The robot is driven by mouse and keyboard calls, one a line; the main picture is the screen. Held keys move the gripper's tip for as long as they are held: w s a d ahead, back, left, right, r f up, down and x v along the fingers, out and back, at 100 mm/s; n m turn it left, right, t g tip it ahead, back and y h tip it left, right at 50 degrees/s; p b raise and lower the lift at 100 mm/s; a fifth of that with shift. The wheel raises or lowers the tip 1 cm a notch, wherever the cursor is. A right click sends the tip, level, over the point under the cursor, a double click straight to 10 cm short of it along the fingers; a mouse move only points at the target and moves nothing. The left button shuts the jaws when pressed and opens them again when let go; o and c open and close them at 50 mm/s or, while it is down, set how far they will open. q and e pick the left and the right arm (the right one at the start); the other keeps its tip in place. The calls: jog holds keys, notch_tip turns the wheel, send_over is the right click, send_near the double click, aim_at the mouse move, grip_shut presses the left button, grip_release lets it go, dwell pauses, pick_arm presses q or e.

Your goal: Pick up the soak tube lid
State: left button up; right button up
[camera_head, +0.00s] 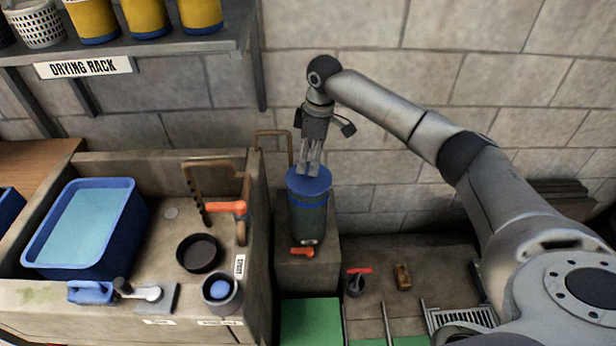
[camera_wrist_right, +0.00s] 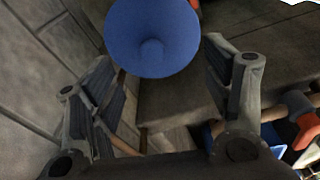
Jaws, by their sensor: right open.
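The soak tube lid (camera_head: 309,180) is a blue round cap on top of the dark upright soak tube (camera_head: 308,222), which stands on a stone block right of the sink. In the right wrist view the blue lid (camera_wrist_right: 150,22) shows as a disc with a small knob in its middle. My right gripper (camera_head: 309,169) points down just over the lid, its fingertips overlapping the far part of the lid in the head view. In the right wrist view its fingers are spread with nothing between them; whether they touch the lid I cannot tell. My left gripper is out of view.
The stone sink (camera_head: 262,240) at left holds a blue tub (camera_head: 133,228) and a dark round dish (camera_head: 199,253). An orange-handled tap (camera_head: 226,207) rises near the tube. The block wall (camera_head: 400,120) is close behind. A red-handled valve (camera_head: 356,283) is low at right.

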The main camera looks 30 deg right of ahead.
jog(key=shift+w+f, duration=0.15)
jog(key=shift+f, duration=0.55)
jog(key=f, duration=0.4)
jog(key=shift+w+f, duration=0.35)
jog(key=shift+w, duration=0.05)
jog(key=c, duration=0.4)
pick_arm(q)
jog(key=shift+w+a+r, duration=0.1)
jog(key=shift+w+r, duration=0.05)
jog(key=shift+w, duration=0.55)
pick_arm(e)
grip_shut()
